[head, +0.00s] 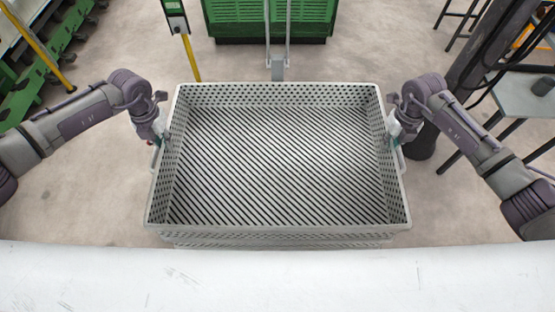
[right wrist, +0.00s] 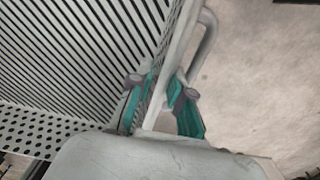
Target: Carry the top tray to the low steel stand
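The top tray (head: 280,229) is a light grey, perforated, rectangular tray with a slatted floor, empty, in the middle of the head view. Part of another tray rim (head: 280,243) shows beneath its near side. My left gripper (head: 161,141) is at the tray's left short side, its fingers closed about the rim. My right gripper (head: 397,138) is at the right short side. In the right wrist view its teal-padded fingers (right wrist: 160,95) straddle the tray wall, one inside and one outside, close against it. I cannot pick out the low steel stand.
A green slatted container (head: 270,20) stands behind, with grey uprights before it. A yellow post (head: 191,58) stands behind the tray. A grey table (head: 525,98) and a dark column (head: 485,50) are at right. Green machinery (head: 35,80) is at far left. Bare floor lies between.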

